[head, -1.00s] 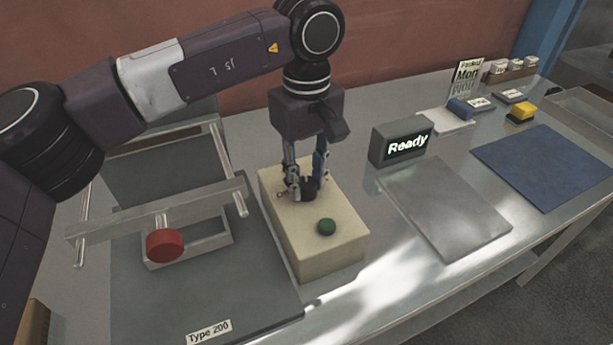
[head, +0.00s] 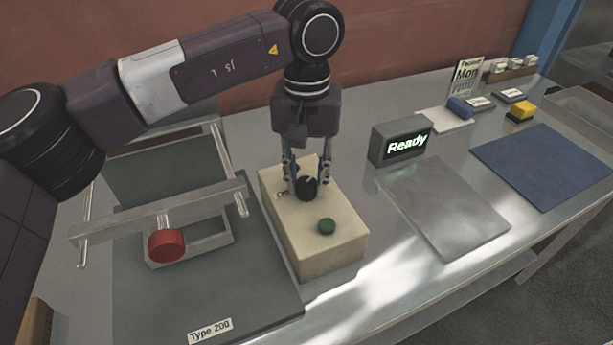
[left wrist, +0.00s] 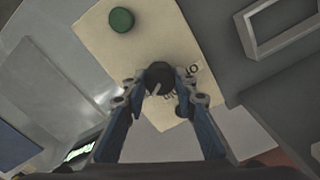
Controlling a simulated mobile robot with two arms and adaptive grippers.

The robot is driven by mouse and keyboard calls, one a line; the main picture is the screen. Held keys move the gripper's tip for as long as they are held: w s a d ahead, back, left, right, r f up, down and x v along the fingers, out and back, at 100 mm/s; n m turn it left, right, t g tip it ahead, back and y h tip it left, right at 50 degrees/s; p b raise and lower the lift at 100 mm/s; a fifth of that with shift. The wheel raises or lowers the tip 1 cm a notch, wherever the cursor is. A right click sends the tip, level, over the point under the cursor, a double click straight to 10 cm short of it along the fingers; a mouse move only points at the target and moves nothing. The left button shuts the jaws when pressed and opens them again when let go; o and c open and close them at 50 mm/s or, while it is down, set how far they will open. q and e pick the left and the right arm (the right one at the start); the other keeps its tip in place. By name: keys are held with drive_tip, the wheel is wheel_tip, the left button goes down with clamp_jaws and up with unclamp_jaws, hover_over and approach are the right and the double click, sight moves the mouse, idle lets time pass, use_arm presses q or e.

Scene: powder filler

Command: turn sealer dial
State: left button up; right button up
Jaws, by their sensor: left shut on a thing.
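The sealer dial is a black knob (head: 306,188) on top of a cream control box (head: 335,254). My left gripper (head: 307,190) points down from above with its fingers on either side of the dial, shut on it. In the left wrist view the dial (left wrist: 159,77) sits between the two fingertips (left wrist: 160,92), with a pale pointer mark on it. Printed lettering beside the dial is partly covered by a finger. A green button (head: 327,227) is on the same box, nearer the front; it also shows in the left wrist view (left wrist: 121,20). My right gripper is not in view.
Left of the box stands a sealer frame with a red knob (head: 166,245) on a dark base labelled "Type 200" (head: 209,331). A grey display (head: 402,141) reads "Ready". A grey mat (head: 445,208) and a blue mat (head: 545,165) lie to the right.

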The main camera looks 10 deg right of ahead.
sight(306, 182)
use_arm(q)
drive_tip(key=shift+w+r, duration=0.1)
drive_tip(key=shift+r, duration=0.05)
idle(0.3)
drive_tip(key=o, duration=1.2)
drive_tip(key=shift+c, duration=0.2)
wheel_tip(306, 182, up, 12)
